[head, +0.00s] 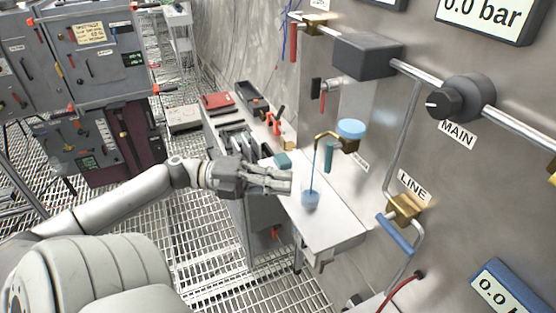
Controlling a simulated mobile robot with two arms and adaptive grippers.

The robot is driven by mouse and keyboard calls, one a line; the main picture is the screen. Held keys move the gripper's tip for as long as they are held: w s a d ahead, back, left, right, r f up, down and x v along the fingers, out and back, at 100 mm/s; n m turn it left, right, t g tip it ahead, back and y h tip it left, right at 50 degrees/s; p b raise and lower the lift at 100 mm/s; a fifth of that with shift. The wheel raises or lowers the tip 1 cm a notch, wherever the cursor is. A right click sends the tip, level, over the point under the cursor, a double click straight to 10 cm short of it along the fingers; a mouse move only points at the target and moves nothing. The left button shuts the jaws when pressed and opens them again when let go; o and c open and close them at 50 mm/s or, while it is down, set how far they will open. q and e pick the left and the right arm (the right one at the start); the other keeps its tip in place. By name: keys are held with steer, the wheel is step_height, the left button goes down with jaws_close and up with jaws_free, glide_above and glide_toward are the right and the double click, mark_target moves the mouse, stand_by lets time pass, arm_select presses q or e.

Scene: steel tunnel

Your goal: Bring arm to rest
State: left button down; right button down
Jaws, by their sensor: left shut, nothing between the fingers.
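My left arm (110,210) reaches in from the left. Its gripper (288,181) is shut and empty, at the left edge of a white bench (330,228). The gripper is left of a small blue cup (311,200) standing on the bench, apart from it in the picture. A brass tap (322,136) with a light blue knob (351,129) is on the wall above. A thin blue stream (314,165) runs from its spout down to the cup. My right gripper is not in view.
The steel wall at right carries a dark MAIN knob (460,97), pipes and a LINE valve with a blue handle (395,234). Tools and a red case (217,101) lie behind the gripper. Grey cabinets (95,50) stand at back left. Grated floor (200,240) lies below the arm.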

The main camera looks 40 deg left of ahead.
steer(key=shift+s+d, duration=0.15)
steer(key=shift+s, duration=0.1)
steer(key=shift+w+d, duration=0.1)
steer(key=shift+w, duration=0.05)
